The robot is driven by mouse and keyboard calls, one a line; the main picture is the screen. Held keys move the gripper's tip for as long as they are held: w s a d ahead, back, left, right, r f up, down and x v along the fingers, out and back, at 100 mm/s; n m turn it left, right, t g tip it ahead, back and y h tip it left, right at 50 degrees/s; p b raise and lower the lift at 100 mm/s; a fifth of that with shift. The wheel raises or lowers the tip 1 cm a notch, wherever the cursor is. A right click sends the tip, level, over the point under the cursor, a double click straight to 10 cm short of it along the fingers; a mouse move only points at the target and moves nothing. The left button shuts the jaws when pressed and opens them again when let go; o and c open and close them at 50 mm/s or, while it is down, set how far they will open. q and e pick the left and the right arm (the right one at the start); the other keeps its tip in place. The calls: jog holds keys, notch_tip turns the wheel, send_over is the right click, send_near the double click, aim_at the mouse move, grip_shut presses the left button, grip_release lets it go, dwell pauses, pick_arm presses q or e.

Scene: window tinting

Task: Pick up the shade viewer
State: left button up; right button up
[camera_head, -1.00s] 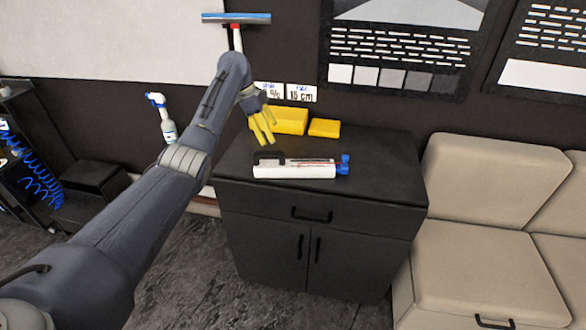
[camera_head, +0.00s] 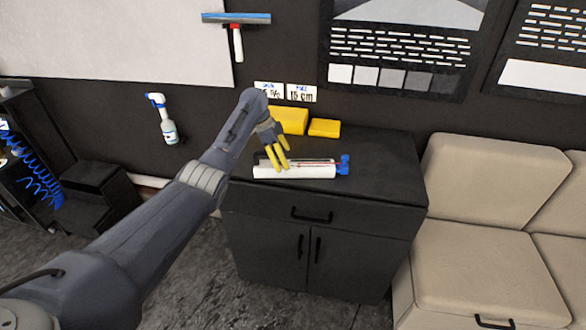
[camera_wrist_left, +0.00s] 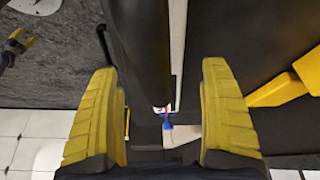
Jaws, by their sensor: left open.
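On the black cabinet top lies a long white item (camera_head: 295,172) with a dark strip (camera_head: 318,160) and a red line along its back. Which part is the shade viewer, I cannot tell for certain. My left gripper (camera_head: 277,170) points down over the left part of these items, its yellow fingers partly hiding them. In the left wrist view the left gripper (camera_wrist_left: 163,115) is open, with a long dark piece (camera_wrist_left: 140,45) and a white edge between and beyond its fingers. Contact is not clear. What seems to be my right gripper (camera_wrist_left: 18,45) shows small at the upper left there.
A blue-ended piece (camera_head: 344,165) is at the right end of the items. Two yellow blocks (camera_head: 324,128) stand behind, near small white signs (camera_head: 301,93). A beige sofa (camera_head: 485,200) is at right. The cabinet's right top (camera_head: 385,165) is clear.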

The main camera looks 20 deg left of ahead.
pick_arm(q)
jog(key=shift+x, duration=1.8)
jog(key=shift+c, duration=0.3)
jog(key=c, duration=1.6)
jog(key=shift+r, duration=0.15)
notch_tip(320, 180, up, 20)
jog(key=shift+f, duration=0.1)
jog(key=shift+f, duration=0.1)
